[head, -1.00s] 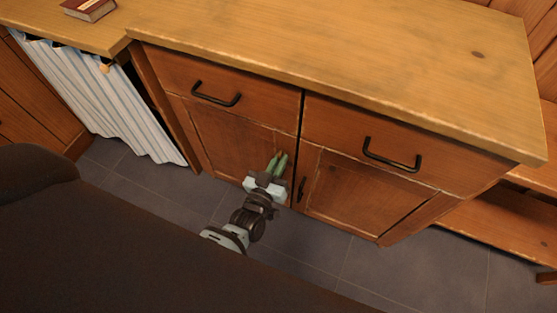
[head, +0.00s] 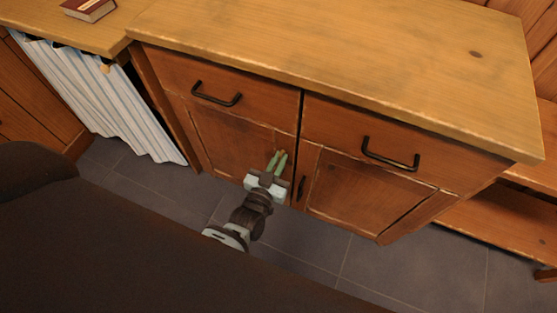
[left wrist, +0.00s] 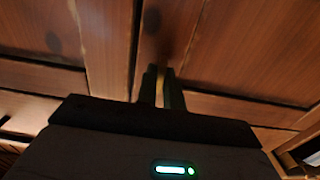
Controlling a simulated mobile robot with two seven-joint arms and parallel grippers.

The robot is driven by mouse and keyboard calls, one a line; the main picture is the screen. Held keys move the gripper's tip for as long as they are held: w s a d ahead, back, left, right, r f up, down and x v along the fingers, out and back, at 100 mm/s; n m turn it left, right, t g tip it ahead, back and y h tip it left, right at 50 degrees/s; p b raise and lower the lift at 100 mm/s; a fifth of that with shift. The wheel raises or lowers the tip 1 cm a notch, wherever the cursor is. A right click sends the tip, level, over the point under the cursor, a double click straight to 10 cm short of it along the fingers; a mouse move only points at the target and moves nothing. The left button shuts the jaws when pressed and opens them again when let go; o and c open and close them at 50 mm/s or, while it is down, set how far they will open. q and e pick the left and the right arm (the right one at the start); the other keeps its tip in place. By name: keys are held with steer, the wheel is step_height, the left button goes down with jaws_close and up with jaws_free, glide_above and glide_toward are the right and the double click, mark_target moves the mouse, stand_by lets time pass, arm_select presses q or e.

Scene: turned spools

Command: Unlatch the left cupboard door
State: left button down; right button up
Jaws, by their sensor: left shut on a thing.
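The left cupboard door (head: 232,140) is a brown wooden panel below the left drawer, and it looks closed or nearly so. My left gripper (head: 278,160) is at this door's right edge, with its green fingers pointing at the wood. In the left wrist view the fingers (left wrist: 162,86) reach to the door's edge strip. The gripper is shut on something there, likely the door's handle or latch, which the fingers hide. The right cupboard door (head: 365,195) is closed and has a dark upright handle (head: 301,188). My right gripper is not in view.
Two drawers with black handles (head: 215,95) (head: 392,155) sit above the doors. The wooden worktop (head: 350,60) overhangs them. A striped curtain (head: 105,100) hangs at the left, and a red book (head: 88,9) lies on the counter. The tiled floor (head: 330,250) in front is clear.

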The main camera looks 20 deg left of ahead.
arm_select(q)
steer(key=c, duration=1.5)
jaws_free()
steer(key=shift+s, duration=0.15)
steer(key=s+p, duration=0.1)
steer(key=s, duration=0.6)
steer(key=shift+s+a, duration=0.15)
steer(key=shift+s, duration=0.15)
